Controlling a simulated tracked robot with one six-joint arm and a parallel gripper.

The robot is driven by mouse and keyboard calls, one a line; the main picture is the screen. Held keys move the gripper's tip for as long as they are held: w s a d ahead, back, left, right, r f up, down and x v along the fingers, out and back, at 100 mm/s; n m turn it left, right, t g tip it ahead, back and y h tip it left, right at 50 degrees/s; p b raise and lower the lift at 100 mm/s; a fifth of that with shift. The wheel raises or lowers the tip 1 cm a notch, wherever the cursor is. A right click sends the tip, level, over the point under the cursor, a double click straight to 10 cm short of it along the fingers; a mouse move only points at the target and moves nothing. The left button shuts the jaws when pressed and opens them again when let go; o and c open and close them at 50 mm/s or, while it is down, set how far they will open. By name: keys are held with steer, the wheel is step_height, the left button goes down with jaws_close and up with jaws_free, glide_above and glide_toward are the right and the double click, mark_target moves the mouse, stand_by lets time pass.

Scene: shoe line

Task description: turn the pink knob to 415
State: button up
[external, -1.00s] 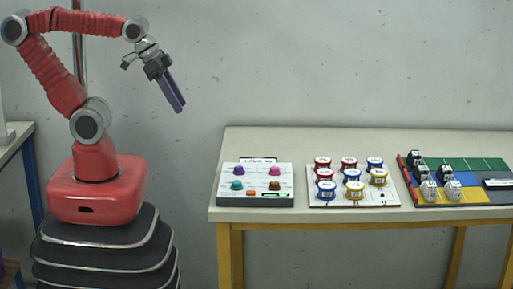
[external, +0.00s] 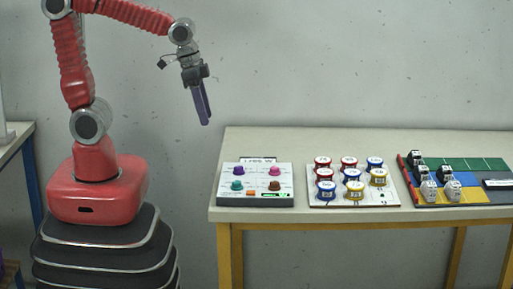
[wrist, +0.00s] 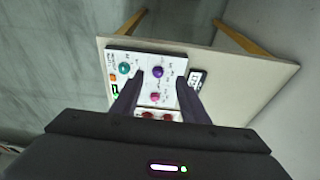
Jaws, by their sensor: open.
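The pink knob (external: 273,171) is at the upper right of the white control panel (external: 257,183), at the left end of the table. In the wrist view the pink knob (wrist: 155,97) shows between the fingers. My gripper (external: 205,123) hangs in the air to the left of and above the panel, fingers pointing down. In the wrist view my gripper (wrist: 160,95) is open and empty, with its fingers on either side of the pink knob in the picture, well apart from it. The number on the panel's display is too small to read.
A purple knob (external: 239,171), a teal knob (external: 237,185) and a brown knob (external: 275,186) share the panel. A board of several round tins (external: 350,181) and a coloured board with small shoes (external: 470,168) stand to the right on the table (external: 320,140).

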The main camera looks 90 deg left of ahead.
mark_target(275, 167)
steer(key=w+f+m+g, duration=0.1)
steer(key=w+m, duration=0.4)
steer(key=w, duration=1.5)
steer(key=shift+w+f+m+g, duration=0.35)
steer(key=shift+w+m+g, duration=0.05)
steer(key=shift+g, duration=0.5)
step_height(275, 167, down, 14)
steer(key=shift+r, duration=0.1)
steer(key=shift+c, duration=0.5)
jaws_close()
